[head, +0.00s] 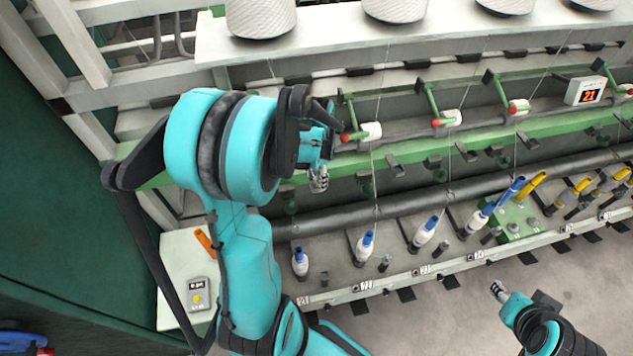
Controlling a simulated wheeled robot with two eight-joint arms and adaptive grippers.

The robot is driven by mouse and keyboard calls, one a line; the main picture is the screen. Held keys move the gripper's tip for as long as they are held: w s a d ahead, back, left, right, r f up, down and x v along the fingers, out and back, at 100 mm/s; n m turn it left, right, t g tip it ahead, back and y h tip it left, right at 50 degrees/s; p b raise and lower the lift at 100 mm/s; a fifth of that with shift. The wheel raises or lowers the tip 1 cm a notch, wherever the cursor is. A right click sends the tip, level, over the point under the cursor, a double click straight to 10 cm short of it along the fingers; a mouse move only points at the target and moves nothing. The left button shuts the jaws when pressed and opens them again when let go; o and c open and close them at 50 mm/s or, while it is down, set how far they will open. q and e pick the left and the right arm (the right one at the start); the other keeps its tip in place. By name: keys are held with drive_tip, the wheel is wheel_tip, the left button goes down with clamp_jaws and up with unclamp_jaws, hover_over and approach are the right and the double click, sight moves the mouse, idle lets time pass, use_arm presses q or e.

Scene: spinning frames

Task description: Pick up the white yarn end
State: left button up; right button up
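White yarn shows as thin lines running down the spinning frame, one of them above the second white bobbin (365,247). I cannot make out a loose yarn end. The leftmost white bobbin (300,262) stands upright on the lower rail, and no yarn clearly shows above it. My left gripper (318,181) points down in front of the green beam, above and slightly right of that bobbin. Its fingers look close together, but too small to tell whether they are shut or hold yarn. My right gripper (498,289) is at lower right, in front of the rail, its fingers also too small to read.
White and red rollers (371,131) on green arms line the frame. A dark round bar (400,204) runs behind the bobbins. A numbered display (585,92) is at upper right. A control box (199,294) sits at lower left. Grey floor in front is clear.

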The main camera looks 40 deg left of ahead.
use_arm(q)
drive_tip(key=shift+c, duration=0.3)
drive_tip(key=c, duration=0.8)
drive_tip(key=shift+r, duration=0.15)
drive_tip(key=shift+r, duration=0.6)
wheel_tip(320, 180, up, 3)
drive_tip(key=shift+f, duration=0.15)
drive_tip(key=w+d+r+b, duration=0.1)
drive_tip(key=w+d+r, duration=0.2)
drive_tip(key=d+r, duration=0.4)
drive_tip(key=d, duration=0.4)
drive_tip(key=shift+d, duration=0.15)
